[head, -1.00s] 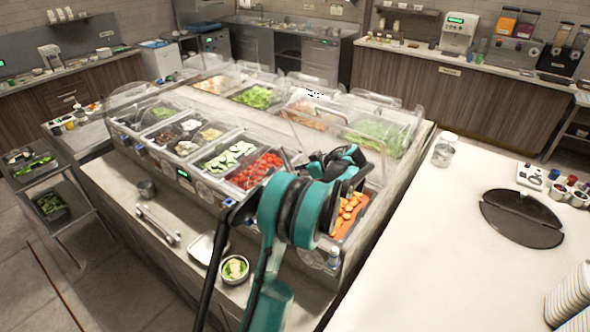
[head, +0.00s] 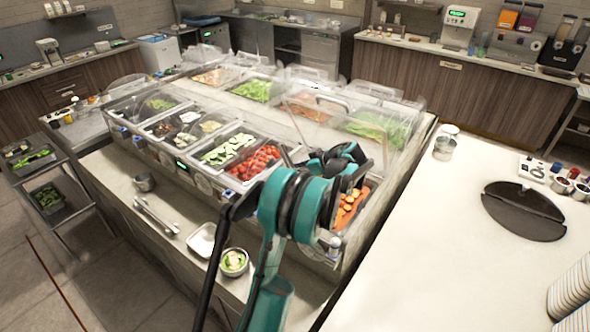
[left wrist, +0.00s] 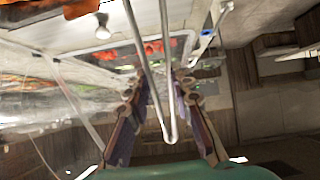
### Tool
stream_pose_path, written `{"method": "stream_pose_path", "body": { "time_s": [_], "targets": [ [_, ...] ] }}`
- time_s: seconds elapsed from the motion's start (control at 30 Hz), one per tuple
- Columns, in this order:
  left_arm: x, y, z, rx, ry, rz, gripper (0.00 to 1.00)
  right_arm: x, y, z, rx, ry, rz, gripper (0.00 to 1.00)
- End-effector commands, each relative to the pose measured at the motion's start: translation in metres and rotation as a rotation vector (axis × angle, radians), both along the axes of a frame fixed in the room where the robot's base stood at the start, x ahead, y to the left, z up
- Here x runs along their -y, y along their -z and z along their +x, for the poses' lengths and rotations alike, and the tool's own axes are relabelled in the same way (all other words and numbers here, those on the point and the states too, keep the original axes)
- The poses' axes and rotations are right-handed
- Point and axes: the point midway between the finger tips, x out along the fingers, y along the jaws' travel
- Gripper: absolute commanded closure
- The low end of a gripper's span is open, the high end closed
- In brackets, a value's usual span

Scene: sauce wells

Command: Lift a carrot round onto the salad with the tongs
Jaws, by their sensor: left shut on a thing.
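My left gripper (left wrist: 163,120) is shut on a pair of thin metal tongs (left wrist: 171,137); their bent end shows between the fingers and two long arms run away from it. In the head view my left gripper (head: 345,158) is above the front right corner of the salad bar, partly hidden by its own arm. The orange carrot rounds (head: 347,212) lie in the right-hand front pan, partly covered by my arm. The salad (head: 233,261) is in a small round bowl on the front ledge. The tong tips and whether they hold anything cannot be made out. My right gripper is not in view.
A pan of red tomatoes (head: 254,163) and one of cucumber slices (head: 228,149) are left of the carrots. Clear guards (head: 395,115) stand over the bar.

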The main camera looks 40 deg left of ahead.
Motion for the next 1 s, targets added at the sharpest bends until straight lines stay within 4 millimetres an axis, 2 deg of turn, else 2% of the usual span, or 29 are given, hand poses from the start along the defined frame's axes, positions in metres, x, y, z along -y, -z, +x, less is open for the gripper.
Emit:
{"method": "stream_pose_path", "body": {
  "time_s": [1.0],
  "targets": [
    [0.000, -0.117, 0.000, 0.000, 0.000, 0.000, 1.00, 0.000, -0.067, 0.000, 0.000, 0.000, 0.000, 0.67]
  ]
}}
